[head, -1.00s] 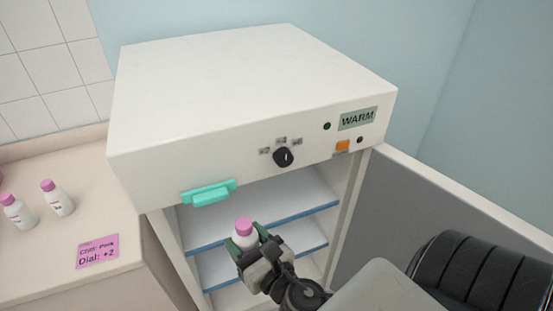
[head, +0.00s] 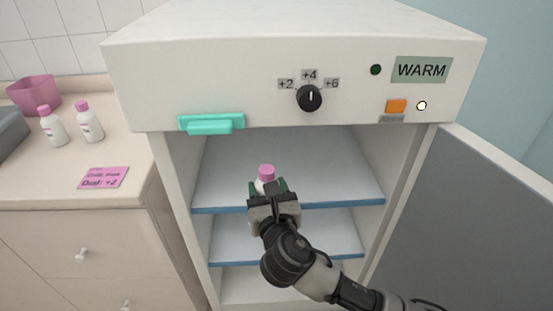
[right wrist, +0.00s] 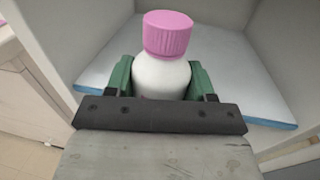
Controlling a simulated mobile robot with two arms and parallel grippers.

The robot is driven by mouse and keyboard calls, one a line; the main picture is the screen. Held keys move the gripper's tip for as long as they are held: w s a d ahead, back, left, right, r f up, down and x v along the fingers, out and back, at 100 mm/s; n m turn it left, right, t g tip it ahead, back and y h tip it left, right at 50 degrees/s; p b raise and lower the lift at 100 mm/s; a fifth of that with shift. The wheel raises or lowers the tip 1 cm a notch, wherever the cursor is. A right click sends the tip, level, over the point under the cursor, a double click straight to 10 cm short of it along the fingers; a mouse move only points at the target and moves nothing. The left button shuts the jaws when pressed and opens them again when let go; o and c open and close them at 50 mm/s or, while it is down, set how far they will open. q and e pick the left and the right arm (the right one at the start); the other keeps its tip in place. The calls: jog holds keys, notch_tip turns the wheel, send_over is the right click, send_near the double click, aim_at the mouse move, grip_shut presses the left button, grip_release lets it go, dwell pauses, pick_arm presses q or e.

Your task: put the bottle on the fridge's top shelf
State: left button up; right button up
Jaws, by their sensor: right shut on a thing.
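The white bottle with a pink cap (head: 266,173) is upright in my right gripper (head: 267,188), whose green fingers are shut on its body. It also shows large in the right wrist view (right wrist: 162,72), with the gripper fingers (right wrist: 160,78) on both sides. The fridge (head: 290,60) stands open. The bottle is in front of or just over the front part of the top shelf (head: 330,180), which has a blue front edge; I cannot tell whether it touches the shelf. The top shelf looks empty in the right wrist view (right wrist: 235,75). My left gripper is not in view.
The fridge door (head: 450,220) is swung open to the right. A lower shelf (head: 335,235) lies beneath. A teal handle (head: 211,123) juts out at the upper left of the opening. Two other bottles (head: 90,122), a pink note (head: 104,178) and a pink pot (head: 34,94) are on the left counter.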

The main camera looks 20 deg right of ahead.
jog(key=w+d, duration=0.2)
jog(key=w, duration=0.6)
jog(key=w+d, duration=0.3)
jog(key=w, duration=0.6)
jog(key=f+b, duration=0.1)
jog(key=f, duration=0.1)
jog(key=f+b, duration=0.1)
jog(key=f, duration=0.1)
jog(key=f+b, duration=0.1)
jog(key=f, duration=0.1)
jog(key=shift+w+f, duration=0.35)
jog(key=shift+w, duration=0.05)
jog(key=shift+w+d+f, duration=0.1)
jog(key=shift+w, duration=0.05)
jog(key=shift+f, duration=0.1)
jog(key=o, duration=1)
